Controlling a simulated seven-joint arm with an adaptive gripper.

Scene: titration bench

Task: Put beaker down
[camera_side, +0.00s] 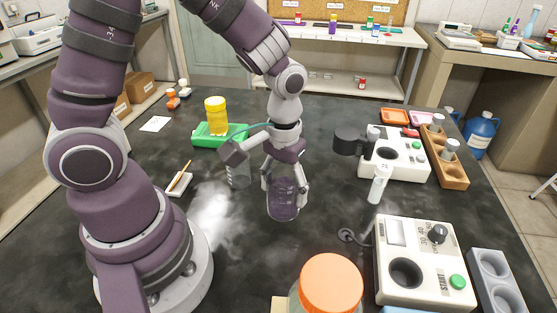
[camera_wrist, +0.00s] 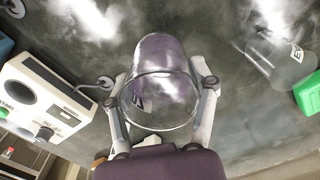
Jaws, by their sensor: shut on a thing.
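The glass beaker (camera_side: 283,203) is clear with a purple tint and stands upright between the fingers of my gripper (camera_side: 284,184). In the wrist view the beaker (camera_wrist: 163,75) fills the space between both fingers of my gripper (camera_wrist: 163,98), which press on its sides. It is low over the dark bench (camera_side: 240,255); I cannot tell whether its base touches the surface. I see no clear contents in it.
Another glass vessel (camera_side: 238,174) stands left of the beaker, near the green tray (camera_side: 212,142) with a yellow-lidded jar (camera_side: 215,113). White instruments (camera_side: 425,262) stand at the right. An orange-lidded jar (camera_side: 331,284) is in front.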

